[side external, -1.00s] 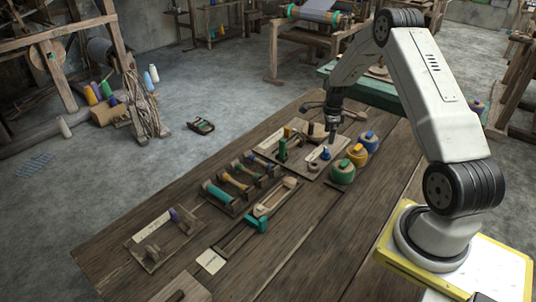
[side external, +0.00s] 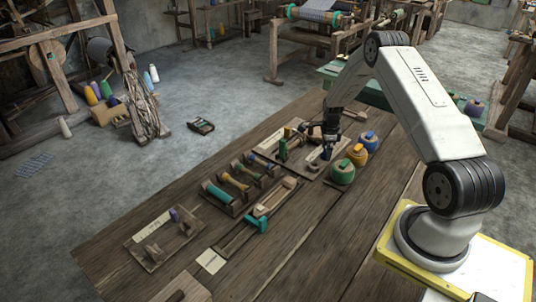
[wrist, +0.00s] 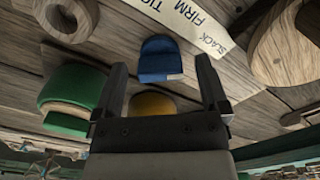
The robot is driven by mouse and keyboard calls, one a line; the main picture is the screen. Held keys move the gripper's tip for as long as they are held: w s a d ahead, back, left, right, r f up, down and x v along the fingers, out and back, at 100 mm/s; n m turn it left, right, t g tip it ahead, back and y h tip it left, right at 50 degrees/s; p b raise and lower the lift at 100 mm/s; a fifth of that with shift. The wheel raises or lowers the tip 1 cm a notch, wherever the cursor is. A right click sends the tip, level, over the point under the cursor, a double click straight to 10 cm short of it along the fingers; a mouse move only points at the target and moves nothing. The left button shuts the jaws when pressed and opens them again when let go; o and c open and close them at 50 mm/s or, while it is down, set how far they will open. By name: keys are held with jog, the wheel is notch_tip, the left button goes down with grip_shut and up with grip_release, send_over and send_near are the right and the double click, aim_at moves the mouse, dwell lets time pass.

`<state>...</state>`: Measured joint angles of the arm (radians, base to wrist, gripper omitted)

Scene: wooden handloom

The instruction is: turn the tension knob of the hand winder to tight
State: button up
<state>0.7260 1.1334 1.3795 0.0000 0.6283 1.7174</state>
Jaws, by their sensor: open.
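The hand winder's board (side external: 297,172) lies toward the far end of the wooden table. Its blue knob (wrist: 160,48) shows between my finger tips in the wrist view, beside a pale strip (wrist: 178,20) lettered SLACK, FIRM and a partly cut-off third word. My gripper (side external: 328,153) points down at the board in the side view, and it shows open in the wrist view (wrist: 162,72). I cannot tell whether either finger touches the knob. Which mark the knob points to is unclear. In the side view my gripper hides most of the knob.
Green (side external: 342,173) and yellow (side external: 357,155) round pieces stand close right of the winder. A rack of coloured spools (side external: 240,180) and a green-handled tool (side external: 257,225) lie nearer the camera.

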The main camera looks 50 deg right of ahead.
grip_shut()
jog(key=shift+n, duration=0.3)
jog(key=n, duration=0.9)
jog(key=shift+n, duration=0.3)
jog(key=n, duration=0.4)
jog(key=shift+n, duration=0.3)
jog(key=n, duration=0.5)
dwell(0.3)
